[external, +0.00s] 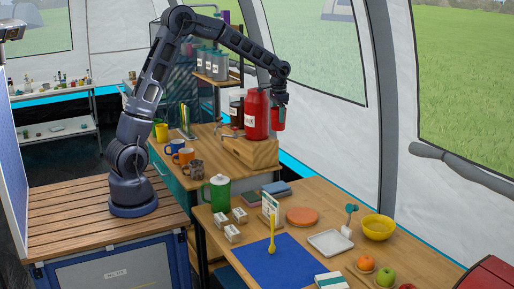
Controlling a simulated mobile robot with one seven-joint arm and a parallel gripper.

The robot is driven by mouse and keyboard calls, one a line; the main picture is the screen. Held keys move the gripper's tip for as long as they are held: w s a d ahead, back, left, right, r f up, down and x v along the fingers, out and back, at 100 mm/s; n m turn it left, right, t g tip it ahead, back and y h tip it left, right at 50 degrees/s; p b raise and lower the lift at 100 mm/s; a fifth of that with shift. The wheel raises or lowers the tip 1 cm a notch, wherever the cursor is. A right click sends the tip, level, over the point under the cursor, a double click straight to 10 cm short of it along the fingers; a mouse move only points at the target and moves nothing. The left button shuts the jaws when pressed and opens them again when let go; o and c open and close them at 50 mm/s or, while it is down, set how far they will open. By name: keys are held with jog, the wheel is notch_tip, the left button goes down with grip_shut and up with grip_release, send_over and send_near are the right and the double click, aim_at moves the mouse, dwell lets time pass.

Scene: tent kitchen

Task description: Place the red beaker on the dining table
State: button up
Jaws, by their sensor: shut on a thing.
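My gripper (280,104) is shut on the red beaker (278,120). It holds the beaker from above, upright, at the right side of a large red dispenser (254,123) on a wooden stand. I cannot tell whether the beaker touches the dispenser or stand. The wooden table (345,208) in front, with a blue mat and food on it, looks like the dining table. It lies below and nearer than the beaker.
The front table bears a blue mat (277,268), a white square plate (330,243), an orange disc (301,216), a yellow bowl (378,227), a green jug (219,194) and several fruits. Mugs stand on the counter (172,153) behind. A tent wall rises at the right.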

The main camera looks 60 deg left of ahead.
jog(key=w+d+f+m, duration=0.15)
jog(key=d+f, duration=0.45)
jog(key=f, duration=0.6)
jog(key=w+r+n, duration=0.2)
jog(key=w+n, duration=0.2)
jog(key=w, duration=1.4)
jog(key=f, duration=2)
jog(key=shift+a, duration=0.2)
jog(key=o, duration=1)
jog(key=shift+f, duration=0.1)
